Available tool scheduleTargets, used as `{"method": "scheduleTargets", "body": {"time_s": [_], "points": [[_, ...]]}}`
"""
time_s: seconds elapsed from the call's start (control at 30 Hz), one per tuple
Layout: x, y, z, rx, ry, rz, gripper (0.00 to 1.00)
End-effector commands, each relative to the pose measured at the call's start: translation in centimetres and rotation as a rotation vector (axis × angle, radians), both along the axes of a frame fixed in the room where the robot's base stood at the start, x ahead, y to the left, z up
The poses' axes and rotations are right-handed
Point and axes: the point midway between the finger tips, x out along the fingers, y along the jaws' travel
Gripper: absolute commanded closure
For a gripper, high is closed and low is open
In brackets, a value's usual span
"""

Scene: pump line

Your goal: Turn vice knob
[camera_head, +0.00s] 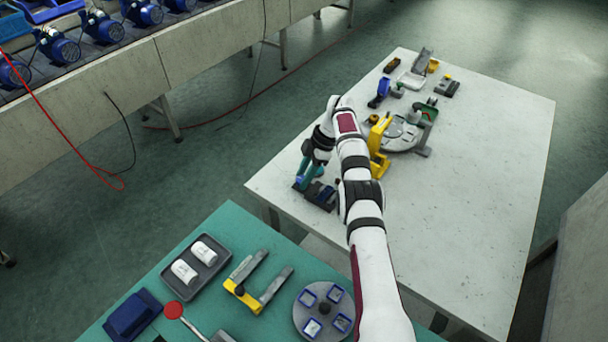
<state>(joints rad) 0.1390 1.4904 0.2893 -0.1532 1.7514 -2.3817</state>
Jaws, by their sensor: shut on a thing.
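The vice (321,196) is a small dark block-shaped device near the left edge of the white table, beside a teal part. My white arm reaches over the table from the bottom right and bends down to it. My gripper (304,180) is at the vice's left end, pointing down, and is shut on the vice knob. The knob itself is small and mostly hidden by the gripper, so its angle cannot be told.
A yellow clamp-like stand (378,147) and a round grey fixture (403,135) stand close behind my arm. Several small parts lie at the table's far end. The table's right side is clear. A teal table (222,232) in front holds a tray (197,268) and a yellow-grey bracket (243,287).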

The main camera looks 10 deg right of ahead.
Motion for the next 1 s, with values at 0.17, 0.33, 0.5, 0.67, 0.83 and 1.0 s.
{"method": "scheduleTargets", "body": {"time_s": [0.17,0.33,0.5,0.67,0.83,1.0], "points": [[-0.1,-0.1,-0.2,-0.002,0.005,0.004,1.00],[-0.1,-0.1,-0.2,-0.002,0.006,0.004,1.00],[-0.1,-0.1,-0.2,-0.001,0.006,0.004,0.46],[-0.1,-0.1,-0.1,-0.001,0.003,0.003,0.46],[0.0,-0.1,0.7,-0.001,0.001,0.004,0.46],[-0.1,-0.2,4.4,-0.002,0.001,0.003,0.46]]}}
